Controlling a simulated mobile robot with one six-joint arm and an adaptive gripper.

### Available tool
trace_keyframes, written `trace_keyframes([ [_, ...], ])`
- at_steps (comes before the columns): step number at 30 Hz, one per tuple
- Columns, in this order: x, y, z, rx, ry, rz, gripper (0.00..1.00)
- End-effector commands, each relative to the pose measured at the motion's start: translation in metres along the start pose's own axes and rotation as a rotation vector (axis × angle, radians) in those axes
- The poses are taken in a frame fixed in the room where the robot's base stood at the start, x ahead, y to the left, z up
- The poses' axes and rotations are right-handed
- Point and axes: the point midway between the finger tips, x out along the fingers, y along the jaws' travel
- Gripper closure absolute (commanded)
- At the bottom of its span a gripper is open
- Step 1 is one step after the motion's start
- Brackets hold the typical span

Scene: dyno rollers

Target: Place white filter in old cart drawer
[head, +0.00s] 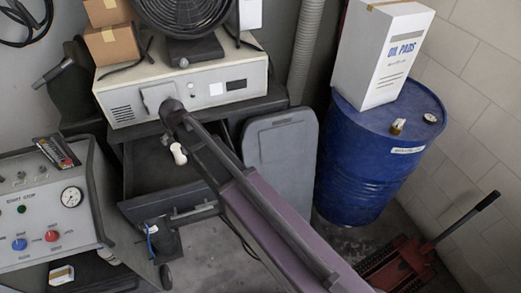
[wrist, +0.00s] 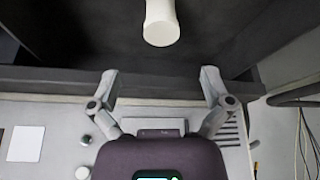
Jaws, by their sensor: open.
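The white filter (head: 178,153) is a small pale cylinder in the head view, seen within the open drawer (head: 150,180) of the old cart (head: 185,88). It also shows at the top of the wrist view (wrist: 161,22), against the dark drawer interior, with its round end toward the camera. I cannot tell whether it touches the drawer floor. My gripper (wrist: 158,76) is open and empty in the wrist view. Its two fingers are spread wide, and the filter is beyond the fingertips, apart from them. In the head view my arm hides part of the drawer and my fingers are not clear.
A fan (head: 188,18) and cardboard boxes (head: 112,42) stand on the cart. A control panel (head: 45,215) is at left. A grey panel (head: 281,160), a blue drum (head: 375,155) carrying an oil pads box (head: 385,50), and a red jack (head: 398,262) are at right.

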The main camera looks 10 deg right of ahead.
Motion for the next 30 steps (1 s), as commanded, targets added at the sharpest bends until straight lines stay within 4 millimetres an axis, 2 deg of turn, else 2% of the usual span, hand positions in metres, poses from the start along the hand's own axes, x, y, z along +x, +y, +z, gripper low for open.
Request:
trace_keyframes([
  [5,-0.003,0.017,0.01,0.018,-0.013,0.008,0.01],
  [11,-0.013,0.067,0.04,0.073,-0.06,0.033,0.01],
  [21,-0.043,0.173,0.125,0.221,-0.179,0.079,0.01],
  [30,-0.077,0.242,0.21,0.358,-0.286,0.099,0.01],
])
